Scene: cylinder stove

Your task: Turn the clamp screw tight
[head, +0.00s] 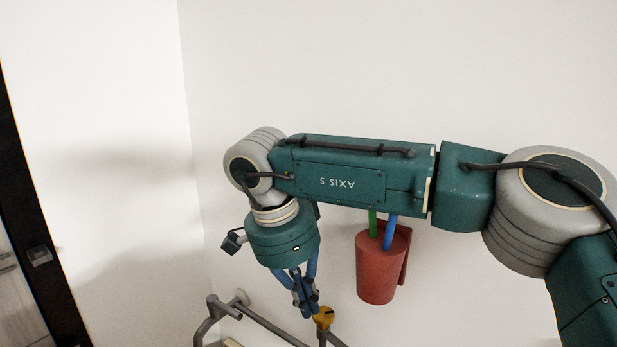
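A small yellow piece (324,317), which looks like the clamp screw's knob, sits on the grey tube frame at the bottom of the head view. My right gripper (306,304) points down just left of it, with its blue fingers close together. In the picture the fingertips nearly meet the yellow piece, but I cannot tell whether they touch it. I cannot tell whether the fingers are open or shut. The lower part of the frame is cut off by the picture edge. My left gripper is not in view.
A red cup-like holder (379,277) with a green stick and a blue stick hangs right of the gripper, below my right arm. A grey tube frame (270,327) runs along the bottom. A dark door frame (40,240) stands at the left. White walls are behind.

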